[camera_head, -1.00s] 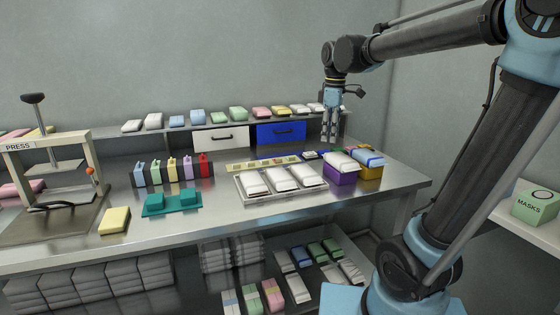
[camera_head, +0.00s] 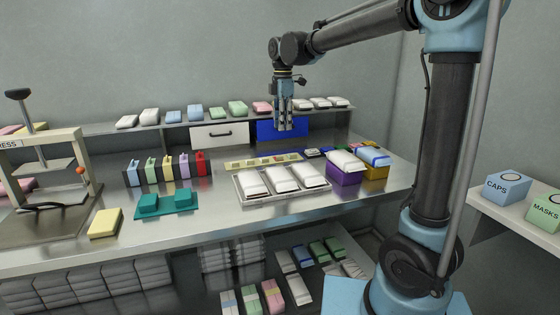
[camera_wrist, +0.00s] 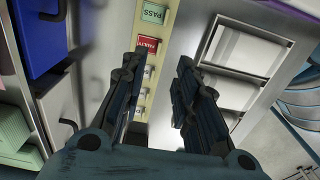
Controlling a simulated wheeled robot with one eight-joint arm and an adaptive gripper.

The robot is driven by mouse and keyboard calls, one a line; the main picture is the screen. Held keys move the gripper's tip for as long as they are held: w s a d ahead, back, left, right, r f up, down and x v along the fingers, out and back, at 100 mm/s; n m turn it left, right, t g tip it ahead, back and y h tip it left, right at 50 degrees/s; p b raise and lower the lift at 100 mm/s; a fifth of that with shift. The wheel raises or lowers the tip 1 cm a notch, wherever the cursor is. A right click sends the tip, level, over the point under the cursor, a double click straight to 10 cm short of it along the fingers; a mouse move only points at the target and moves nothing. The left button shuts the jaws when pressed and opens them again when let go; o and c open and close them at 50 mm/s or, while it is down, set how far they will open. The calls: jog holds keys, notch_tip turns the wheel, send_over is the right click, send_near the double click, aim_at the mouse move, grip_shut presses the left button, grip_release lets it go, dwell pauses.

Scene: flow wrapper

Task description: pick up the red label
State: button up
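In the wrist view a red label (camera_wrist: 146,48) with white lettering lies in a cell of a pale yellow strip tray (camera_wrist: 168,28). A green label marked PASS (camera_wrist: 154,13) lies in the cell beside it. My gripper (camera_wrist: 158,66) is open and empty, its two dark fingers spread over the tray; the left finger's tip is near the red label's edge. In the head view my gripper (camera_head: 284,127) points down above the back of the bench, with the strip tray (camera_head: 264,161) below it. The red label is too small to make out clearly there.
A metal tray with white packs (camera_head: 268,180) lies in front of the strip. A purple bin (camera_head: 344,177) stands to its right. White (camera_head: 219,135) and blue (camera_head: 268,131) drawers are behind, under a shelf of packs. Coloured holders (camera_head: 168,168) stand left.

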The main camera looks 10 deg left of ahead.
aim_at(282, 160)
notch_tip(282, 160, down, 12)
jog(key=shift+f, duration=0.2)
dwell(0.5)
grip_shut()
